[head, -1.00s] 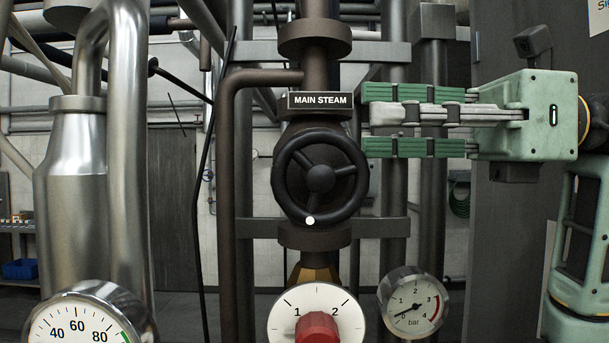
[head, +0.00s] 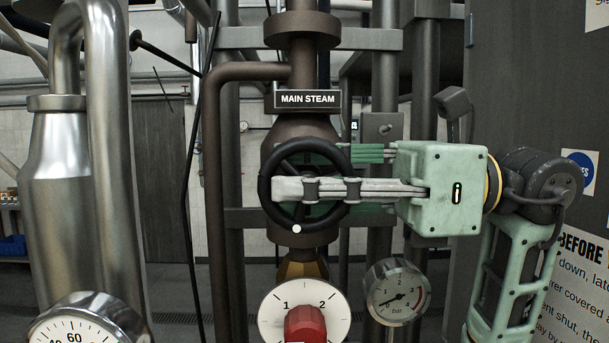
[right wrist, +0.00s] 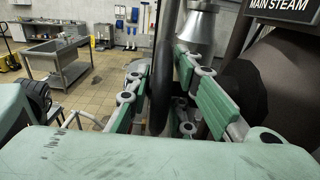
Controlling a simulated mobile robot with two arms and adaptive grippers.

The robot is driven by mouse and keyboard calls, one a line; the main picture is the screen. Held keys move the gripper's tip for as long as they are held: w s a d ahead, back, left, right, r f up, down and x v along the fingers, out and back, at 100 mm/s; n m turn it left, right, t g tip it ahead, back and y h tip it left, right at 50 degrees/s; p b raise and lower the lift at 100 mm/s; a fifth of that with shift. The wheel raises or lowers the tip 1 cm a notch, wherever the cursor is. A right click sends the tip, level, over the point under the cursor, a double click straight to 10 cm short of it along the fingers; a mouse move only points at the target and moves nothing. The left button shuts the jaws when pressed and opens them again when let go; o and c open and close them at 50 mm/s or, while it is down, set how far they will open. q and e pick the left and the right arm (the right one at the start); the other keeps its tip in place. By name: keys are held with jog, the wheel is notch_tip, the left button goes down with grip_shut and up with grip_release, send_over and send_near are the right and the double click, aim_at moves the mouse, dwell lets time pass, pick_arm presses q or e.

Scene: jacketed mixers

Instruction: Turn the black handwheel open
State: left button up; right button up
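The black handwheel (head: 264,192) stands upright on a dark brown valve under the "MAIN STEAM" sign (head: 307,99). A white dot (head: 296,228) marks its lower rim. My right gripper (head: 290,187) reaches across it from the right. One grey finger lies in front of the wheel; two green-padded fingers pass behind it, partly hidden. In the right wrist view the wheel's rim (right wrist: 160,75) runs upright between the fingers, with a gap on the front finger's side, so the gripper is open around the rim. My left gripper is not in view.
Below the wheel are a dial with a red knob (head: 305,322) and a bar gauge (head: 397,292). A brown pipe (head: 213,190) runs down left of the valve. A large steel vessel (head: 55,190) stands further left. A grey panel (head: 500,80) is behind my right arm.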

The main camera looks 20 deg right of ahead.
grip_shut()
jog(key=shift+h, duration=0.3)
jog(key=g+h, duration=0.1)
jog(key=h, duration=0.1)
jog(key=shift+r+h, duration=0.1)
jog(key=shift+h, duration=0.3)
jog(key=g+h, duration=0.1)
jog(key=h, duration=0.3)
jog(key=g+h, duration=0.1)
jog(key=h, duration=0.2)
jog(key=g+h, duration=0.1)
jog(key=h, duration=0.2)
jog(key=shift+h, duration=0.4)
jog(key=shift+f+g+h, duration=0.3)
jog(key=shift+h, duration=0.8)
jog(key=shift+f, duration=0.1)
